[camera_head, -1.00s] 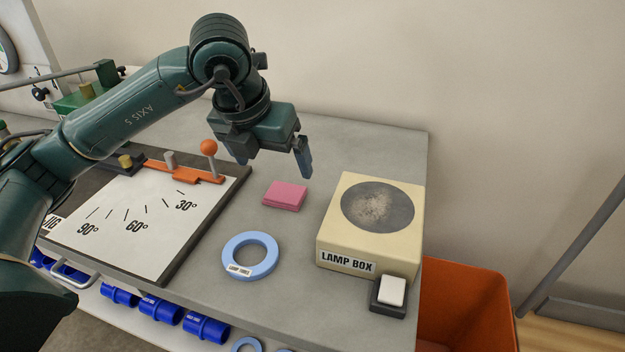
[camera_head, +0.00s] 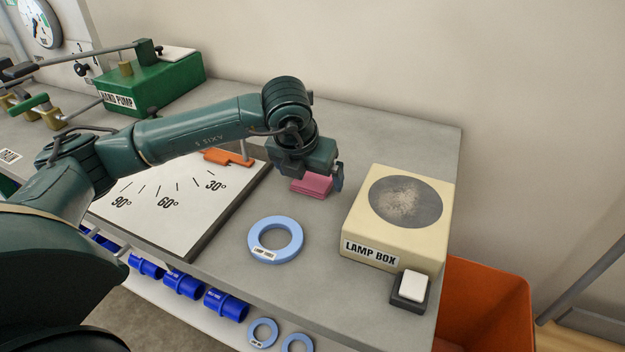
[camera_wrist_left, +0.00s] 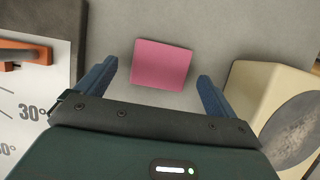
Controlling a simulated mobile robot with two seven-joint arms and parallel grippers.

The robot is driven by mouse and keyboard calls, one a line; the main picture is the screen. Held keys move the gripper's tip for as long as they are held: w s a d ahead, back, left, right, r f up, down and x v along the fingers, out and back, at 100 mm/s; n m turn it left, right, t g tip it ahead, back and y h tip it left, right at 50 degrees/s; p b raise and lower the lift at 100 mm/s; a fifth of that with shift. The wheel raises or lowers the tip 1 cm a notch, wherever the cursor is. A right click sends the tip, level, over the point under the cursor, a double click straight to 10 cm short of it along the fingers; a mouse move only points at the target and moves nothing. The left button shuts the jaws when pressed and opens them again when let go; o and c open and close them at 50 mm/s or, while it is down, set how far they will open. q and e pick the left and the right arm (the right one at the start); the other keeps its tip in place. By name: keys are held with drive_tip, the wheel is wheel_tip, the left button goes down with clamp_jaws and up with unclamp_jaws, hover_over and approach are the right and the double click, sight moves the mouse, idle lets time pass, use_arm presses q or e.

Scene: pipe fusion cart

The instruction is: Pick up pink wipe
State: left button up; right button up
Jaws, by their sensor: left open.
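The pink wipe (camera_head: 312,186) is a folded pad lying on the grey bench top, between the angle board and the lamp box. My left gripper (camera_head: 318,188) is low over it in the head view, with one finger beside its right end and partly hiding it. In the left wrist view, the wipe (camera_wrist_left: 161,64) lies flat between and just beyond the two blue fingertips of the open left gripper (camera_wrist_left: 156,72). I see clear bench on both sides of the wipe there, so the fingers do not touch it. My right gripper is not in view.
The cream lamp box (camera_head: 352,222) stands close to the right of the left gripper, with a switch (camera_head: 411,289) in front. A blue ring (camera_head: 276,240) lies in front of the wipe. The angle board (camera_head: 190,222) is to the left. An orange bin (camera_head: 487,300) stands beyond the bench's right edge.

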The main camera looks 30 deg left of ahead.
use_arm(q)
drive_tip(key=shift+w+f, duration=0.2)
drive_tip(key=shift+f, duration=0.3)
drive_tip(key=c, duration=1)
